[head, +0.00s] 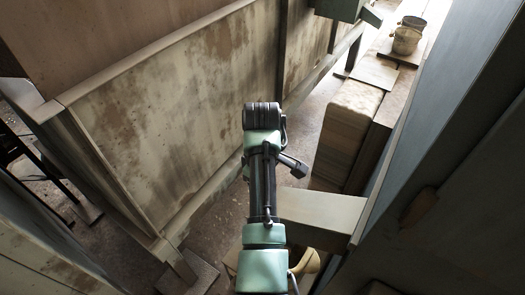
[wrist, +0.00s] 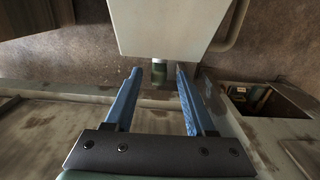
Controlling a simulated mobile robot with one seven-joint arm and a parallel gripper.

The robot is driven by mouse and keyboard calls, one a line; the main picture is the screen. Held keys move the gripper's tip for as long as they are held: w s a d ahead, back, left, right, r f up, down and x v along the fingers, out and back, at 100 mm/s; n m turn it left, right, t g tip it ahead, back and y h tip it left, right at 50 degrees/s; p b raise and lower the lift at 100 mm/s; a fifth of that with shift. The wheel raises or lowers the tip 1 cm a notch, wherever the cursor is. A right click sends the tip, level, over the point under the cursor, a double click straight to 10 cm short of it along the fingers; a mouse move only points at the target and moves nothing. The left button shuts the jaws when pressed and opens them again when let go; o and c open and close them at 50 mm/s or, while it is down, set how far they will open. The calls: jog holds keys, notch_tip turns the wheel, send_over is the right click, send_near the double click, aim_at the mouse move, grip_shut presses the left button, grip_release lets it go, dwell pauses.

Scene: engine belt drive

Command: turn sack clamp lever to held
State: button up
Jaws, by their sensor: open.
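My gripper (wrist: 158,72) is open in the wrist view, its two blue fingers apart. A small dark green stub with a pale collar (wrist: 161,76) shows between the fingertips, below the edge of a pale box-shaped housing (wrist: 175,25). I cannot tell whether this stub is the sack clamp lever, or whether the fingers touch it. No lever position can be read. In the head view my arm covers the middle, and I cannot make out the gripper's fingers.
In the head view a stained pale panel wall (head: 165,120) runs along the left. Stacked sack-like blocks (head: 347,125) and a bucket (head: 406,38) stand at the right. A green box (head: 338,8) hangs at the top. The wrist view shows a rectangular opening (wrist: 262,99) at the right.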

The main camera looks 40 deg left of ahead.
notch_tip(320, 180, down, 6)
jog(key=shift+r+b, duration=0.1)
jog(key=shift+b, duration=0.2)
grip_shut()
